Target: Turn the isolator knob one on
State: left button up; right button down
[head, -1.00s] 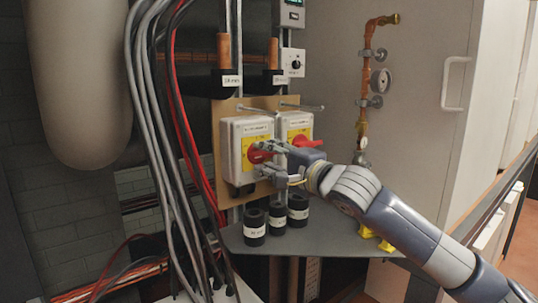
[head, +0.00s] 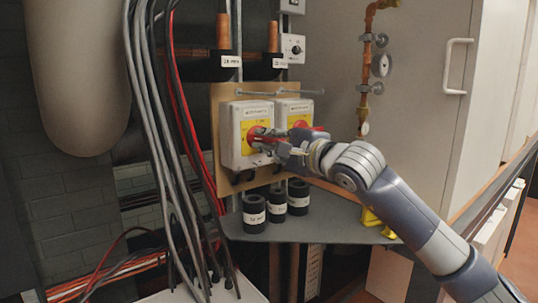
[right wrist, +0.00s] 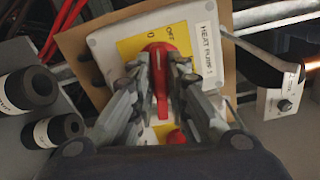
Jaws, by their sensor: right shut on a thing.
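Isolator one is a white box (head: 236,150) with a yellow plate and a red knob (head: 256,134), mounted on the left of a tan board. The right wrist view shows its label "HEAT PUMP 1" (right wrist: 208,55), the word OFF on the yellow plate (right wrist: 130,48), and the red knob (right wrist: 162,62). My right gripper (head: 264,142) is shut on this knob, with one finger on each side of its handle, as the right wrist view (right wrist: 163,75) shows. The handle lies about level, toward the second isolator. My left gripper is not in view.
The second isolator (head: 293,108) stands close on the right, its red knob partly behind my gripper. Black labelled cylinders (head: 254,214) stand on the grey shelf below. Grey, black and red cables hang at the left. A copper pipe with a gauge (head: 381,65) is at the right.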

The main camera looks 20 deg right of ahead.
jog(key=m+b, duration=0.7)
jog(key=b, duration=0.1)
jog(key=shift+f, duration=0.25)
jog(key=m+b, duration=0.2)
jog(key=m, duration=0.2)
jog(key=shift+m+b, duration=0.4)
jog(key=shift+r+m+b, duration=0.15)
jog(key=shift+m+b, duration=0.65)
jog(key=shift+m, duration=1)
jog(key=c, duration=1.6)
grip_release()
jog(key=shift+o, duration=0.2)
jog(key=shift+r, duration=0.1)
